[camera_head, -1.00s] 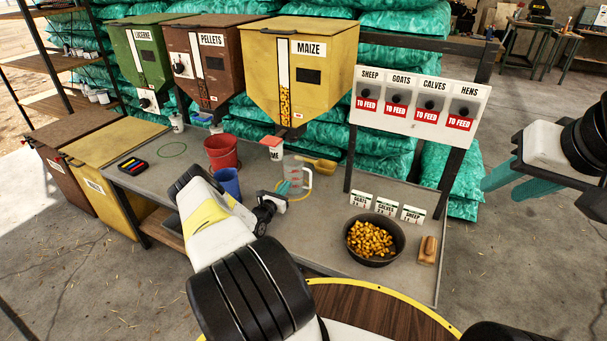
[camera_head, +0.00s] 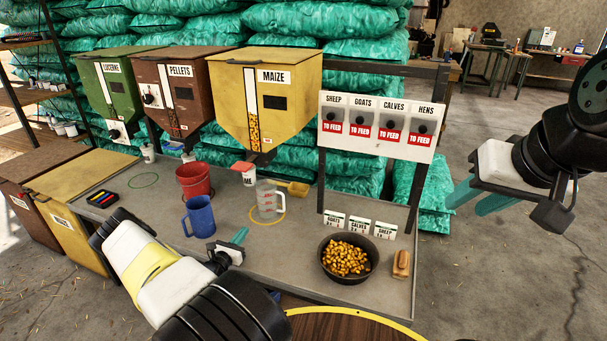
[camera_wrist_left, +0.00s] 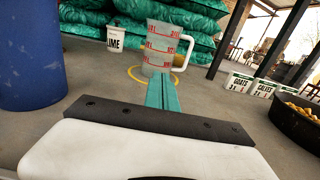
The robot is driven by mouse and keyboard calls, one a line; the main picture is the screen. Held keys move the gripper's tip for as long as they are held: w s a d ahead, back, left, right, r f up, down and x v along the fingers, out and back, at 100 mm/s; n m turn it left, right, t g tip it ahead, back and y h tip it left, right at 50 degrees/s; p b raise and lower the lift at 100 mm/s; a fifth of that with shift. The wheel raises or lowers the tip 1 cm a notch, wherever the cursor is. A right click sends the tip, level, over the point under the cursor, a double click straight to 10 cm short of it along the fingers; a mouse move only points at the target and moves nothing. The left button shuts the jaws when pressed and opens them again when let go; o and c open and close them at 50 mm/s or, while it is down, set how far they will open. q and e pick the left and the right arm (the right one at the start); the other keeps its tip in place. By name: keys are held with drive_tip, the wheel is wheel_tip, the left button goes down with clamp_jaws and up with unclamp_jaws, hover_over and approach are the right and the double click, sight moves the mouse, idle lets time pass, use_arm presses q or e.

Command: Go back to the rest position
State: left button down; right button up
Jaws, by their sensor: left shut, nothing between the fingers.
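My left gripper (camera_head: 239,237) is shut and empty, above the front part of the grey table (camera_head: 290,256). In the left wrist view its teal fingers (camera_wrist_left: 163,92) are together, with the clear measuring jug (camera_wrist_left: 160,45) behind them. The jug (camera_head: 267,200) stands upright on the table inside a yellow ring, apart from the gripper. My right gripper (camera_head: 474,200) is at the right, over the floor beyond the table's right edge. Its two teal fingers are apart with nothing between them.
A blue mug (camera_head: 199,216), a red bucket (camera_head: 195,180) and a black bowl of maize (camera_head: 347,272) stand on the table. A brush (camera_head: 401,264) lies right of the bowl. Hoppers and a sign panel (camera_head: 376,127) rise behind. Floor at the right is clear.

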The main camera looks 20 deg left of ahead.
use_arm(q)
drive_tip(key=w+d+r+m+g+h, duration=0.35)
drive_tip(key=d+r+m+h, duration=0.5)
drive_tip(key=d+r, duration=0.4)
drive_tip(key=s+d+r+m+g+h, duration=0.1)
drive_tip(key=s+d+r+m+g, duration=0.2)
drive_tip(key=d+r+m+g, duration=0.35)
drive_tip(key=s+d+r+m+g+h, duration=0.1)
drive_tip(key=s+d+r+m+g, duration=0.2)
drive_tip(key=d+r+m, duration=0.7)
drive_tip(key=s+d+r+m+g+y, duration=0.1)
drive_tip(key=s+d+r+m+y, duration=0.1)
drive_tip(key=s+r, duration=0.45)
drive_tip(key=s+d+r+m+g+y, duration=0.2)
drive_tip(key=s+r+m+y, duration=0.1)
drive_tip(key=s+r, duration=0.35)
drive_tip(key=s+a+r+m+t+y, duration=0.1)
drive_tip(key=s+r+m+t+y, duration=0.1)
drive_tip(key=s, duration=0.5)
drive_tip(key=s+a+r+m+t+y, duration=0.2)
drive_tip(key=s+r+m, duration=0.1)
drive_tip(key=s, duration=0.4)
drive_tip(key=shift+r+m, duration=0.4)
drive_tip(key=shift+r, duration=0.35)
drive_tip(key=shift+y, duration=0.25)
